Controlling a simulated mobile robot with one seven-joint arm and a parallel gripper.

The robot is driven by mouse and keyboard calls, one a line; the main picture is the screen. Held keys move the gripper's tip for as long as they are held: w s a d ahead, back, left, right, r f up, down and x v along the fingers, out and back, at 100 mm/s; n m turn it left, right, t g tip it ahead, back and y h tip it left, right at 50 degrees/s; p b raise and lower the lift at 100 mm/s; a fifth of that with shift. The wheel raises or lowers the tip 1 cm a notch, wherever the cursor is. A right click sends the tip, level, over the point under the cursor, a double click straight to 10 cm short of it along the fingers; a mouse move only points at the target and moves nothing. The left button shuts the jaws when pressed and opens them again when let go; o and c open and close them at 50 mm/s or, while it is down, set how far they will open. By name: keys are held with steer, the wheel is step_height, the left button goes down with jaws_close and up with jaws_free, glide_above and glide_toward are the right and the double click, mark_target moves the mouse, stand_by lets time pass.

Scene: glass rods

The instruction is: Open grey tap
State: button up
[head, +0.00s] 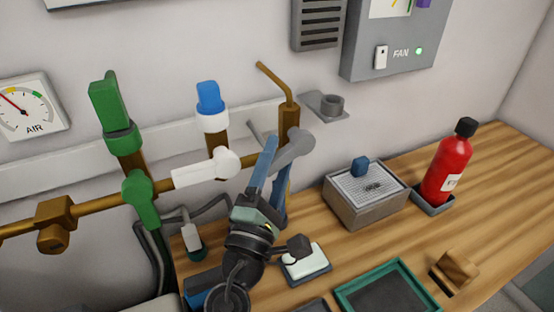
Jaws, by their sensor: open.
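The grey tap (299,144) is on the brass pipe at the right end, below a bent brass spout. Its grey lever runs left and down from a rounded hub, and its lower end is partly hidden by my gripper. My gripper (278,158) points up at the tap, with its two blue fingers apart around the lever area. One finger overlaps the lever in the picture; I cannot tell whether it touches. Nothing is visibly held.
A white tap (203,170) and a green tap (138,187) are to the left on the same pipe (90,215). A blue-topped valve (210,98) stands above. A grey box (366,200), red bottle (447,165) and green-rimmed tray (410,272) are on the wooden bench.

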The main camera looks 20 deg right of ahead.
steer(key=b+v, duration=0.3)
steer(key=v, duration=1)
steer(key=shift+c, duration=0.3)
